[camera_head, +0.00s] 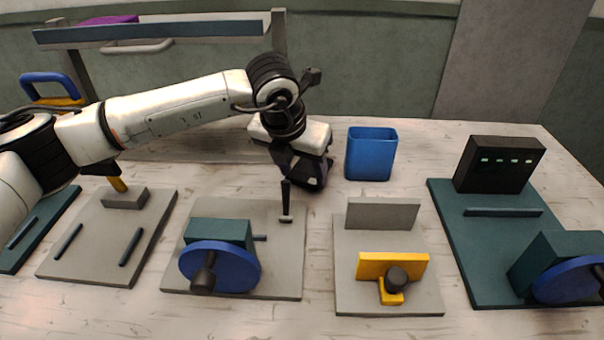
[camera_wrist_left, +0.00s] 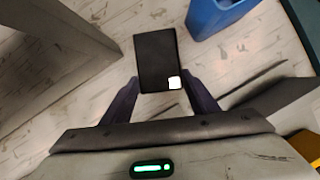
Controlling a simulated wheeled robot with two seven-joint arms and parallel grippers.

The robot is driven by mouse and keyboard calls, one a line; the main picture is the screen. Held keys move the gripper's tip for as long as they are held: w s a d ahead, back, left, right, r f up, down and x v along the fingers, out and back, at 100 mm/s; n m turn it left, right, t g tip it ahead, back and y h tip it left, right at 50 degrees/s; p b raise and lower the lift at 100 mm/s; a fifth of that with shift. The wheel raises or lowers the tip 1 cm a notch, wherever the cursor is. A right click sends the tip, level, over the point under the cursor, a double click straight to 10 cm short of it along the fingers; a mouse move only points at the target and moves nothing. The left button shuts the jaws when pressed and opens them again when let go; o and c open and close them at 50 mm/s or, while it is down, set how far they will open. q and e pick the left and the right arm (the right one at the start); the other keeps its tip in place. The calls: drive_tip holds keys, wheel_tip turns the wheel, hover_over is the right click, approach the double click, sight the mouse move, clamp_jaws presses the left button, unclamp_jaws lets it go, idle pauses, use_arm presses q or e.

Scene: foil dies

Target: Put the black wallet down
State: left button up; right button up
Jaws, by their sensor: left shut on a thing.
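The black wallet (camera_wrist_left: 157,58) shows in the left wrist view as a dark flat rectangle with a small white square at its lower right corner. My left gripper (camera_wrist_left: 161,86) has a finger on each side of its near end and is shut on it. In the head view my left gripper (camera_head: 308,176) is over the far part of the table, just left of the blue bin. There the wallet cannot be told apart from the dark fingers. Whether it touches the table is not clear. My right gripper is in neither view.
An open blue bin (camera_head: 370,155) stands close to the right of my left gripper. A grey board with a blue wheel (camera_head: 220,267), a board with a yellow bracket (camera_head: 393,265) and a teal board with a black box (camera_head: 500,164) fill the front. Bare wood (camera_head: 425,160) lies right of the bin.

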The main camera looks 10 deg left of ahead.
use_arm(q)
drive_tip(key=shift+f, duration=0.9)
drive_tip(key=o, duration=1.1)
drive_tip(key=shift+c, duration=0.2)
drive_tip(key=shift+r, duration=0.1)
